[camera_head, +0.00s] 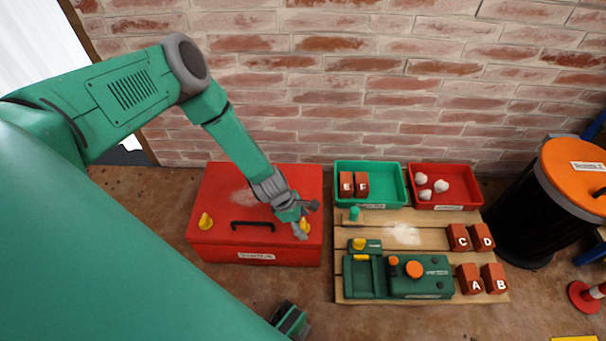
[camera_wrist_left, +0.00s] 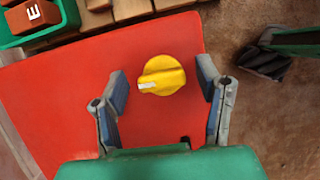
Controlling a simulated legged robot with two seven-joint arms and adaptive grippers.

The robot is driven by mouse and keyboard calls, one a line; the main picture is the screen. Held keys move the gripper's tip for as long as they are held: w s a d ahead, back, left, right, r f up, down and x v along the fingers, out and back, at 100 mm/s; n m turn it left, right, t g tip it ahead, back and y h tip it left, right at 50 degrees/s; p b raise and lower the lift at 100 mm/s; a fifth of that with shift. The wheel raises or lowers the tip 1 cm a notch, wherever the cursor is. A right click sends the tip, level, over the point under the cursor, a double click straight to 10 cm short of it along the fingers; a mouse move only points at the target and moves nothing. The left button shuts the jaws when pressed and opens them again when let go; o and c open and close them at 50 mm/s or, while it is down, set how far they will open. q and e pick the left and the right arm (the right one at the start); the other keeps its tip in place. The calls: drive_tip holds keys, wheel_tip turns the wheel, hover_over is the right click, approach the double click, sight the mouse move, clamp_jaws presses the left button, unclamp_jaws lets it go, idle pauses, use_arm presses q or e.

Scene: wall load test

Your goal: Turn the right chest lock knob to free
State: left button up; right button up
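The red chest (camera_head: 270,180) stands on the floor against the brick wall. It has a yellow left knob (camera_head: 205,221) and a yellow right knob (camera_head: 305,227), with a dark handle (camera_head: 252,224) between them. My left gripper (camera_head: 306,219) is at the right knob, which it partly covers in the head view. In the left wrist view the right knob (camera_wrist_left: 162,75) sits between the two open fingers, with a gap on each side. Its white mark points left in that view. My right gripper (camera_head: 291,320) is low in the head view, away from the chest; its fingers are unclear.
Right of the chest is a wooden pallet (camera_head: 385,235) with a green machine (camera_head: 420,285) and lettered bricks (camera_head: 470,279). A green bin (camera_head: 385,178) and a red bin (camera_head: 460,180) stand behind. A black barrel (camera_head: 520,215) with an orange lid is at far right.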

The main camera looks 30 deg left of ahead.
use_arm(q)
drive_tip(key=v, duration=1.2)
drive_tip(key=shift+s+f, duration=0.1)
drive_tip(key=s+d+r+m+g+y, duration=0.1)
drive_tip(key=s+r+m+y, duration=0.15)
drive_tip(key=s+m, duration=0.85)
drive_tip(key=s+d+r+m+g+y, duration=0.1)
drive_tip(key=s+d+r+m, duration=0.15)
drive_tip(key=s+m, duration=0.85)
wheel_tip(320, 180, up, 16)
drive_tip(key=w+m+p, duration=0.1)
drive_tip(key=m+p, duration=0.1)
drive_tip(key=p, duration=1.3)
drive_tip(key=shift+w+a+m, duration=0.35)
drive_tip(key=shift+m, duration=0.05)
